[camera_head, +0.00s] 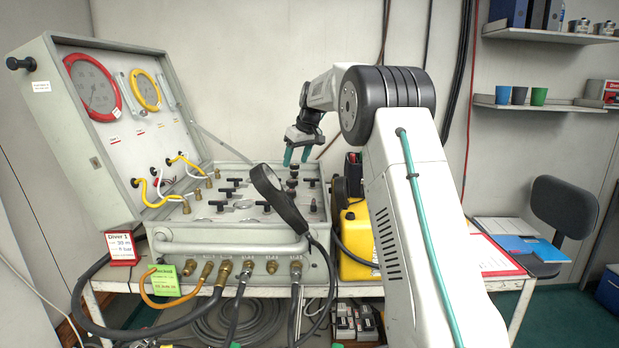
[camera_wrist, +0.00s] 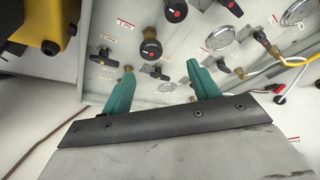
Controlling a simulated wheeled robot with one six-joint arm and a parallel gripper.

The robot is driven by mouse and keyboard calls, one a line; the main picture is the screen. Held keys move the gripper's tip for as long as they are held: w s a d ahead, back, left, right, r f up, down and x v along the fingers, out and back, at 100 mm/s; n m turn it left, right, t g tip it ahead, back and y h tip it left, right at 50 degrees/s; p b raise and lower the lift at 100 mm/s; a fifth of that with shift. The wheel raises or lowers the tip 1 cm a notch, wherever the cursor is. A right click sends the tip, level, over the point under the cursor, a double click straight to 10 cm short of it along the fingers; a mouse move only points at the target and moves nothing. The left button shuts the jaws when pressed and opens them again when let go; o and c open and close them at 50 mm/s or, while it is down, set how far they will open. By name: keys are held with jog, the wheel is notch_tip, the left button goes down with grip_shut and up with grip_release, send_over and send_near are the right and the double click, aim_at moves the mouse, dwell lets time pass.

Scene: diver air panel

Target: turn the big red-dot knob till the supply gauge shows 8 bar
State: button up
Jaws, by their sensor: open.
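In the wrist view, a round black knob with a red dot (camera_wrist: 175,11) stands at the top. In the head view my gripper (camera_head: 297,157) hangs just above the dark knobs (camera_head: 292,183) at the panel's back right. A red-rimmed gauge (camera_head: 91,87) and a yellow-rimmed gauge (camera_head: 145,90) sit in the lid; their readings are too small to read.
The panel case (camera_head: 230,245) stands open on a table, with several small black handles around the knobs. A black round-headed item (camera_head: 275,195) leans over the front of the panel. A yellow case (camera_head: 357,245) stands at right. Hoses hang in front. A red tag (camera_head: 121,247) stands left.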

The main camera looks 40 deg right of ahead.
aim_at(293, 181)
jog(key=x, duration=0.3)
jog(key=d+x, duration=0.1)
jog(key=x, duration=0.5)
jog(key=shift+w+d, duration=0.15)
jog(key=shift+d, duration=0.2)
jog(key=c, duration=1)
